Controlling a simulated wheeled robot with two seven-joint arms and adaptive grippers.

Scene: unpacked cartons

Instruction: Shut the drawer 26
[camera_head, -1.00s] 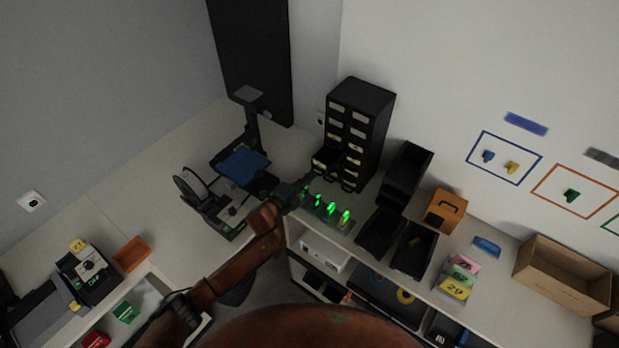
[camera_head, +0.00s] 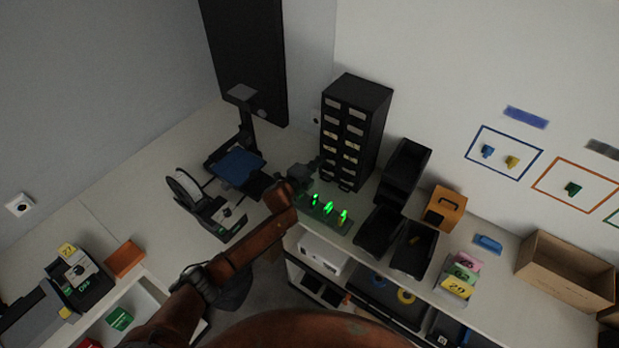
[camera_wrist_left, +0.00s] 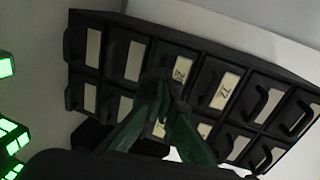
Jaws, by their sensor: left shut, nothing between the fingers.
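The black drawer cabinet (camera_head: 355,130) stands on the bench against the wall, with two columns of small labelled drawers. In the left wrist view its front (camera_wrist_left: 125,62) fills much of the picture, and a few labels are yellow. No drawer clearly sticks out in the head view, but my gripper covers part of the front's lower left. My left gripper (camera_head: 317,164) is shut and empty, close to that lower left part. In the left wrist view its fingers (camera_wrist_left: 163,84) hide some drawer fronts. My right gripper is not in view.
A rack with green lights (camera_head: 326,210) stands just below my left gripper. Black bins (camera_head: 404,172) stand right of the cabinet. A spool holder (camera_head: 205,205) and a device with a blue plate (camera_head: 237,166) are to the left.

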